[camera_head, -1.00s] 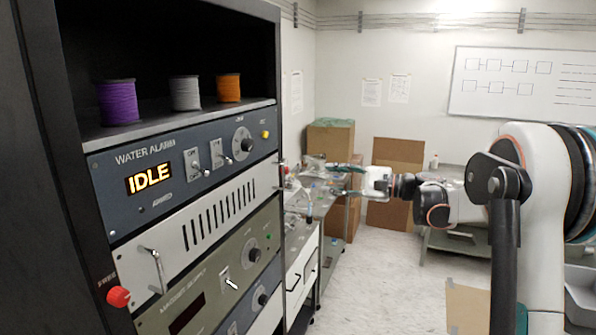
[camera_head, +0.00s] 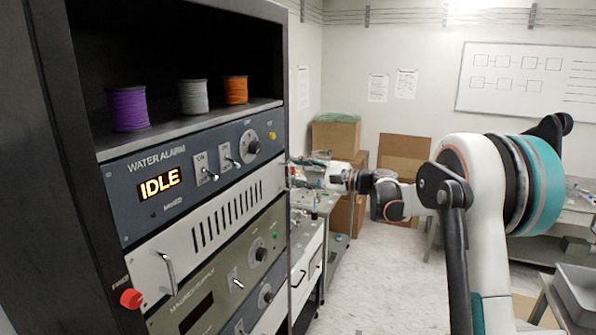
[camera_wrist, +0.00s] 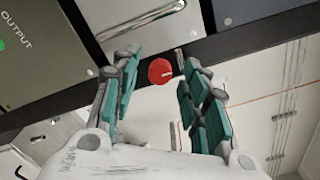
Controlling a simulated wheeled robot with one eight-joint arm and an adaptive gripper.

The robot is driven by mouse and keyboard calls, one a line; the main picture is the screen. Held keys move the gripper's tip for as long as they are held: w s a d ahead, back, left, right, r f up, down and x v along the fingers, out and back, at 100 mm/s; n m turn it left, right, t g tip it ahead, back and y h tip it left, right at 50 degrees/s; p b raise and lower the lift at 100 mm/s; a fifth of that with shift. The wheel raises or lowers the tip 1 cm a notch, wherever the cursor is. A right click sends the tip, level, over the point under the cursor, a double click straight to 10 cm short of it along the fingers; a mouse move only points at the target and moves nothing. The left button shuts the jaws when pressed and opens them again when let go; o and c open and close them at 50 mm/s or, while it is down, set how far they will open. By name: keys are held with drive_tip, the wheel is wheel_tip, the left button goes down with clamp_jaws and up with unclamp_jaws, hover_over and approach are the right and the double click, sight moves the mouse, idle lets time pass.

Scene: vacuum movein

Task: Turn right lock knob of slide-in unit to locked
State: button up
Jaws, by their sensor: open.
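The slide-in unit (camera_head: 183,244) is the pale slotted panel in the rack, below the water alarm panel. In the wrist view its panel (camera_wrist: 112,33) and a metal handle (camera_wrist: 150,14) show at the top. The right lock knob (camera_wrist: 160,71) is a round red knob by the panel's end, on the dark rack edge. My gripper (camera_wrist: 160,62) is open, with its teal fingers on either side of the knob; I cannot tell whether they touch it.
A second red knob (camera_head: 131,298) is at the unit's left end. The water alarm panel (camera_head: 195,180) reads IDLE. Spools stand on the shelf above. Below is a green-grey supply panel (camera_head: 222,283). A cluttered bench (camera_head: 309,240) and boxes (camera_head: 335,137) stand behind my gripper.

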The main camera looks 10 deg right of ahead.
drive_tip(key=shift+w+a, duration=0.1)
drive_tip(key=shift+a, duration=0.1)
clamp_jaws()
